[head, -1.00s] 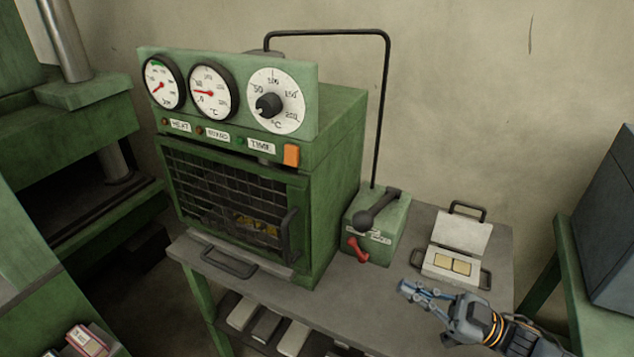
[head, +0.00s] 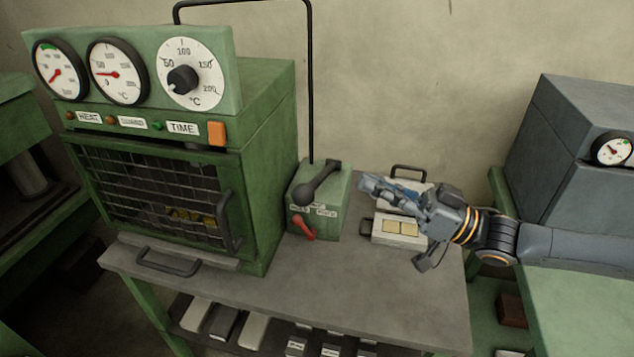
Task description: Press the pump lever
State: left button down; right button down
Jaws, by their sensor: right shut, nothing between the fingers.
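The pump is a small green box (head: 332,221) on the grey table, right of the green press. A black lever with a round knob (head: 318,186) slants across its top, knob end at lower left. A red handle (head: 304,228) sits on its front. My right gripper (head: 366,185) comes in from the right with its fingers shut and empty. Its fingertips point left toward the pump, a short gap right of the lever. The gripper covers part of the open mould behind it. My left gripper is not in view.
The open mould (head: 398,240) with two yellowish squares lies below my right gripper. The green press (head: 268,150) with dials stands left of the pump. A black pipe (head: 311,90) rises behind the pump. The front of the table (head: 330,285) is clear. A grey machine (head: 575,140) stands at right.

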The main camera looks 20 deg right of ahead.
jog(key=shift+w+a, duration=0.1)
jog(key=p+x, duration=0.1)
jog(key=x, duration=0.9)
jog(key=f, duration=0.2)
jog(key=s+f, duration=0.1)
jog(key=f, duration=0.1)
jog(key=shift+p, duration=0.3)
